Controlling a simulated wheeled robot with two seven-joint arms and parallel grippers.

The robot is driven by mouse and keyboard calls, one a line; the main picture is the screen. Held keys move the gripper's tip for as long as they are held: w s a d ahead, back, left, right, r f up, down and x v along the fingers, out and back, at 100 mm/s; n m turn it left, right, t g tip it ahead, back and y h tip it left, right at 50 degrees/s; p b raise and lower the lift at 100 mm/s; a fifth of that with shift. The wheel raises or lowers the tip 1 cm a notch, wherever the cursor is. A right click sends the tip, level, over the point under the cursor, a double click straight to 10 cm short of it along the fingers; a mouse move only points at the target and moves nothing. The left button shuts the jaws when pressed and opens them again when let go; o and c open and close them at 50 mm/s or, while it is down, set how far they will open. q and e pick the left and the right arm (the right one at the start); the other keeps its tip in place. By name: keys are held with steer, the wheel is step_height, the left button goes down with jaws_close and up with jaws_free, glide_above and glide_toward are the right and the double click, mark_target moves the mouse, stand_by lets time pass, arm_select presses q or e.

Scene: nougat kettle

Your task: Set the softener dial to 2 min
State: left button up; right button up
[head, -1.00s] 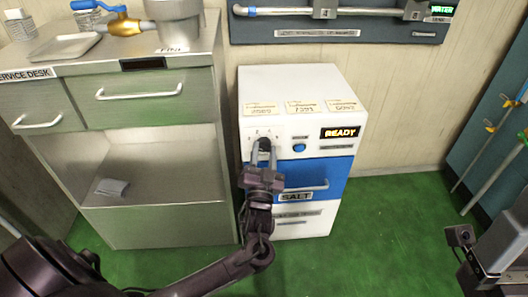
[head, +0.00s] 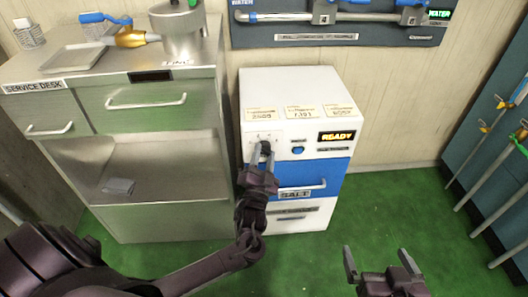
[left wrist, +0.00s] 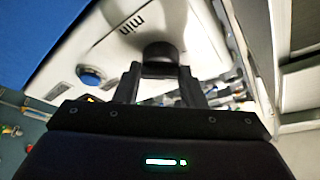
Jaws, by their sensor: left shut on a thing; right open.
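The softener (head: 292,89) is a white cabinet with a blue drawer front, standing against the wall. Its dark dial (head: 266,148) is on the upper left of the front panel, and it also shows as a black knob in the left wrist view (left wrist: 160,54). My left gripper (head: 259,155) is shut on the dial, its fingers on either side of it. The dial's pointer and most scale marks are hidden or too small to read; the letters "min" show in the left wrist view. My right gripper (head: 382,268) is open and empty over the floor at lower right.
A blue button (head: 297,150) and a lit READY display (head: 337,136) sit right of the dial. A drawer handle (head: 303,188) sticks out below. A steel service desk (head: 150,192) stands close on the left. Green floor (head: 390,215) is free on the right.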

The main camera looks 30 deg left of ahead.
arm_select(q)
steer(key=shift+r+m+h+p, duration=0.2)
steer(key=shift+m+h+p, duration=0.2)
steer(key=shift+m+p, duration=0.45)
arm_select(e)
steer(key=s+d+f+g+h, duration=0.2)
steer(key=s+d+f+g, duration=0.1)
steer(key=s+f+g, duration=0.55)
arm_select(q)
steer(key=shift+p, duration=0.35)
steer(key=shift+m+h+p, duration=0.3)
steer(key=shift+m+p, duration=0.35)
steer(key=shift+p, duration=0.1)
steer(key=m+p, duration=0.2)
steer(key=p, duration=0.1)
steer(key=shift+r+g+h, duration=0.1)
steer(key=shift+g+h, duration=0.3)
steer(key=shift+m+p, duration=0.55)
steer(key=shift+m, duration=0.05)
arm_select(e)
steer(key=s+d+m+g+h, duration=0.1)
steer(key=s+d+g+h, duration=0.1)
steer(key=d, duration=0.5)
steer(key=shift+s+h, duration=0.6)
steer(key=shift+s, duration=0.2)
arm_select(q)
steer(key=shift+f, duration=0.2)
arm_select(e)
steer(key=shift+r, duration=0.1)
